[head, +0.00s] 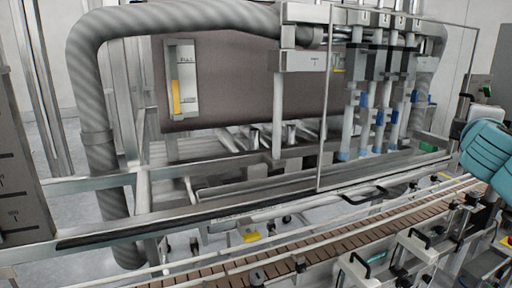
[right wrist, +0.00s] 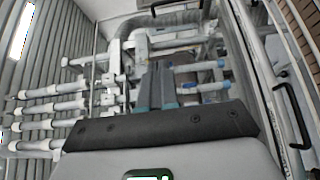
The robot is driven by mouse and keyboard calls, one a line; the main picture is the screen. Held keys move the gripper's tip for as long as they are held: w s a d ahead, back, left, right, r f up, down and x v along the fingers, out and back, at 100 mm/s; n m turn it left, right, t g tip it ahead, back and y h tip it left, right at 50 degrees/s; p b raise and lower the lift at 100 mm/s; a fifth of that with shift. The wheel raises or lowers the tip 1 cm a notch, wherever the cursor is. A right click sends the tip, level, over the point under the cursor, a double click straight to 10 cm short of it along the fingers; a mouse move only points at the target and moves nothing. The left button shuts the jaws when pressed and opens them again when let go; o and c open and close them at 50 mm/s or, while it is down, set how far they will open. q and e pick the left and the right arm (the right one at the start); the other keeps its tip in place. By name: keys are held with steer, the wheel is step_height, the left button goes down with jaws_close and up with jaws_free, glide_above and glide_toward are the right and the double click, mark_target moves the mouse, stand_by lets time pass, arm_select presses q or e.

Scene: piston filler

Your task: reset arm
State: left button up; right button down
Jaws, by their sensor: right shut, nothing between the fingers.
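My right gripper (right wrist: 163,88) shows in the right wrist view as two dark teal fingers side by side, shut with nothing between them. It points toward the piston filler's pipework and nozzles, apart from them as far as I can tell. In the head view a teal part of my right arm comes in at the right edge, beside the filler; its fingertips cannot be made out there. My left gripper is in neither view.
The filler's hopper (head: 235,85) and thick grey hose (head: 180,20) fill the back. Filling nozzles (head: 363,130) hang behind a clear guard. A brown slat conveyor (head: 330,248) with rails runs across the front. A grey cabinet (head: 22,185) stands at the left.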

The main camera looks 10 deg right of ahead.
steer(key=w+a+f+n+g+y, duration=0.1)
steer(key=w+a+f+y, duration=0.35)
steer(key=f, duration=0.65)
steer(key=w+a+f+y, duration=0.3)
steer(key=w+a+f, duration=0.2)
steer(key=f, duration=0.6)
steer(key=s+a+f+m+g+y, duration=0.1)
steer(key=a+f+y, duration=0.1)
steer(key=a+f, duration=0.45)
steer(key=s+a+f+g+y, duration=0.1)
steer(key=a+f+g+y, duration=0.15)
steer(key=f, duration=0.65)
steer(key=s+a+f+m+g+y, duration=0.1)
steer(key=a+f, duration=0.4)
steer(key=f, duration=0.3)
steer(key=s+a+f+m+g+y, duration=0.2)
steer(key=s+a+f, duration=0.5)
steer(key=f, duration=0.4)
steer(key=s+a+f+m+g, duration=0.1)
steer(key=s+a+f+m, duration=0.1)
steer(key=s, duration=0.6)
steer(key=s+a+f+m+g+y, duration=0.1)
steer(key=s+a+f+m+g, duration=0.1)
steer(key=s+f, duration=0.5)
steer(key=s+a+f+m+g, duration=0.2)
steer(key=s+a+f+m, duration=0.2)
steer(key=s, duration=0.5)
steer(key=shift+s+a+f, duration=0.2)
steer(key=shift+a+f, duration=0.1)
steer(key=shift+a, duration=0.8)
